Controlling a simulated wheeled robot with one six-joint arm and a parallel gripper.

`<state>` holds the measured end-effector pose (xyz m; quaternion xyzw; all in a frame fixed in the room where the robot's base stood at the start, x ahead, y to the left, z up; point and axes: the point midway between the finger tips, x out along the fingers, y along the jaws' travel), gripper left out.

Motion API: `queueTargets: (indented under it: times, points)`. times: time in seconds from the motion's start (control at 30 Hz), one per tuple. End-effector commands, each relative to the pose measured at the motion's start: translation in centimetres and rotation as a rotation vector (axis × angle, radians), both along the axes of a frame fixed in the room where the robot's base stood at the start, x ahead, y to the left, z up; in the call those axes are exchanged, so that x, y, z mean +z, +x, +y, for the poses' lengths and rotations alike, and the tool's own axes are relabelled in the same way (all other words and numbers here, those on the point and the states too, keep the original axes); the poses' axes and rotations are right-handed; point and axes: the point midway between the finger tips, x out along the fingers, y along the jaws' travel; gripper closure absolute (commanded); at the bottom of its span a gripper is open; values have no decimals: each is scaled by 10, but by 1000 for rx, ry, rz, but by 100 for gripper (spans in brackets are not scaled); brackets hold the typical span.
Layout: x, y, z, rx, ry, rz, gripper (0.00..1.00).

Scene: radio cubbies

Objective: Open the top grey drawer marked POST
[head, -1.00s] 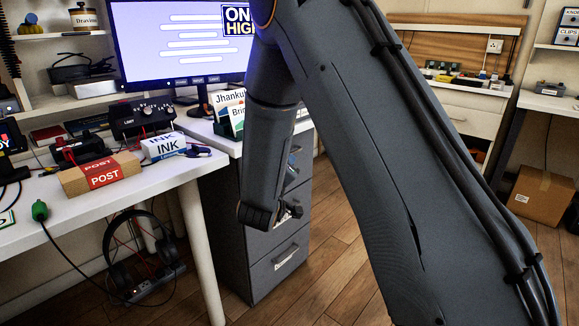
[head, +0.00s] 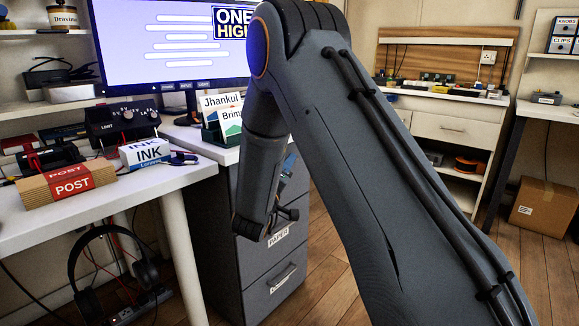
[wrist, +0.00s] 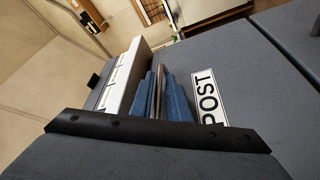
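The top drawer's grey front (wrist: 265,95), with a white POST label (wrist: 209,97), fills much of the wrist view; the label reads sideways. My gripper's two blue fingers (wrist: 160,95) point at this front beside the label, on the side towards the cabinet's top. They are a small distance apart, with a thin brownish strip between them that looks like the handle. I cannot tell whether they press on it. In the head view my arm hides the top drawer, and my gripper shows only as a bit of blue (head: 287,166). I see no clear opening at the drawer.
The grey cabinet (head: 222,225) has lower drawers, one labelled PAPER (head: 278,238). A card holder (head: 222,130) stands on its white top. The desk (head: 110,195) at left holds a POST box (head: 55,186) and an INK box (head: 145,154). Open wooden floor (head: 335,265) lies at right.

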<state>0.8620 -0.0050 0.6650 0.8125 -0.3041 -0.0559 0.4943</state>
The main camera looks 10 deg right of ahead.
Motion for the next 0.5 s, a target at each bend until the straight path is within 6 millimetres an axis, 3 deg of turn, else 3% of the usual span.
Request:
queueTargets:
  times: [0.37,0.5]
  points:
    - [2,8,-8,-2,0,1,85]
    - [2,7,-7,-2,1,1,100]
